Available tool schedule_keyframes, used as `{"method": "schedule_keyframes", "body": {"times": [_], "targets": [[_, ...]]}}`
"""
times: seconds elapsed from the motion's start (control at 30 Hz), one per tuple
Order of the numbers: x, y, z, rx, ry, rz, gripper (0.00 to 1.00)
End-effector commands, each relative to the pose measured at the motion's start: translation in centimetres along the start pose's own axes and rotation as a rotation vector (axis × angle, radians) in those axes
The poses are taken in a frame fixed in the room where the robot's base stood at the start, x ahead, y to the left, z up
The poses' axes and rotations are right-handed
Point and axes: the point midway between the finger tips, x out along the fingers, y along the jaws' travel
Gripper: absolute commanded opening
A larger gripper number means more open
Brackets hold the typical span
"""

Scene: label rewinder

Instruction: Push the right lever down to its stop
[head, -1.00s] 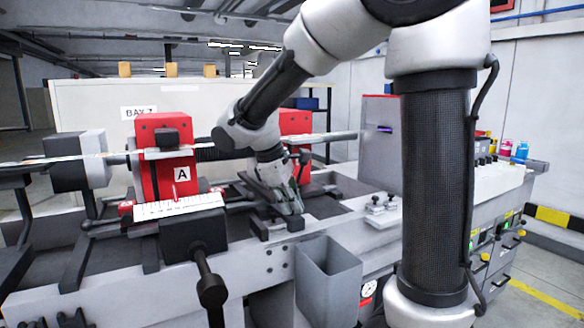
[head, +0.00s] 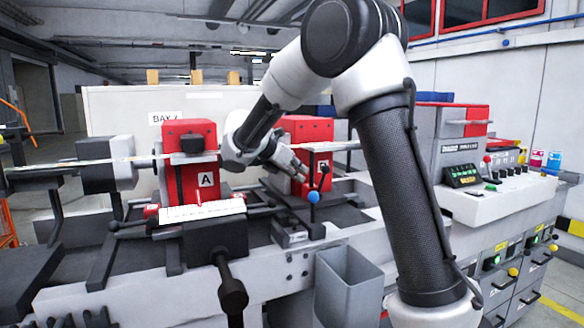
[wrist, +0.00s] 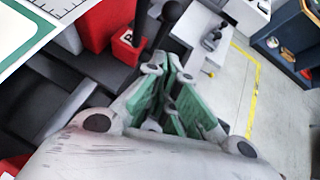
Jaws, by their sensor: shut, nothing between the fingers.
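The right red block (head: 297,135), labelled B, stands behind my arm on the machine bed. A dark lever (head: 325,170) rises at its front right, with its knob near the label. In the wrist view a black-knobbed lever (wrist: 170,14) stands beside the B label, just beyond the fingertips. My gripper (head: 302,174) is shut and empty, pointing right and down close to this lever. I cannot tell whether they touch. The shut green-padded fingers (wrist: 174,66) also show in the wrist view.
The left red block (head: 190,140), labelled A, has a white scale plate (head: 200,211) and a black-knobbed lever (head: 232,292) pointing down in front. A grey open bin (head: 347,280) hangs on the front. A control panel (head: 465,176) stands at the right.

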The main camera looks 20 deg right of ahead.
Motion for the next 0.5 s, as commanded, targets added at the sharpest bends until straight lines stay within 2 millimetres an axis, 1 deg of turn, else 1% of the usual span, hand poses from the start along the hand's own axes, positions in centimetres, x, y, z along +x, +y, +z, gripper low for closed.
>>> {"method": "schedule_keyframes", "body": {"times": [0.03, 0.1, 0.17, 0.2, 0.3, 0.5], "targets": [[1.3, -0.1, 0.0, 0.001, 0.002, -0.005, 0.00], [2.8, -0.1, 0.0, 0.001, 0.001, -0.005, 0.00], [3.9, -0.1, 0.0, 0.001, 0.001, -0.005, 0.00], [4.4, -0.1, 0.5, 0.004, 0.001, -0.003, 0.00], [5.3, -0.1, 1.6, 0.004, 0.001, -0.002, 0.00], [6.4, -0.1, 2.7, 0.003, 0.002, -0.001, 0.00]]}}
